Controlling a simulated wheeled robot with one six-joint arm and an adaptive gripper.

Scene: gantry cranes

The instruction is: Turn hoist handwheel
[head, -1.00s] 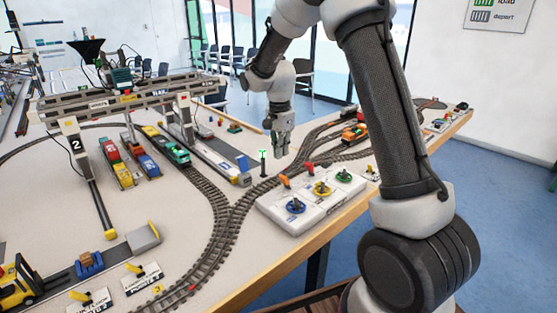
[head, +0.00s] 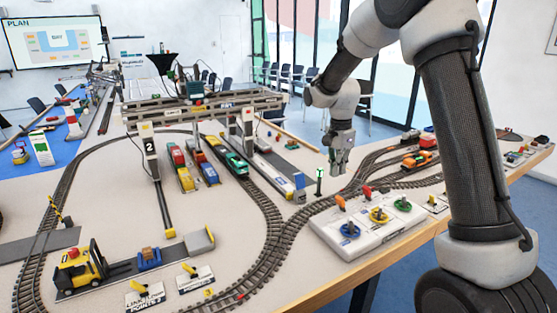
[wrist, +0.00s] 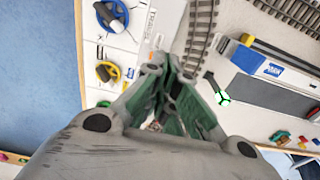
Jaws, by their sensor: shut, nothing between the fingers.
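A white control box (head: 362,248) stands near the table's front edge. It carries three handwheels in a row: a blue one (head: 349,231), a yellow one (head: 380,215) and a green one (head: 402,204), with orange and red levers behind them. In the wrist view a blue wheel (wrist: 118,12) and a yellow wheel (wrist: 115,74) show at the upper left. My gripper (head: 338,166) points down above the table, behind the box and apart from the wheels. Its fingers are shut and empty. The gantry crane (head: 200,104) marked 2 stands to the left.
A green signal post (head: 319,182) stands close to my gripper. Curving tracks (head: 275,235) run left of the box. Several train wagons (head: 183,170) stand under the crane. A yellow forklift (head: 82,265) is at the front left. Blue floor lies beyond the table's front edge.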

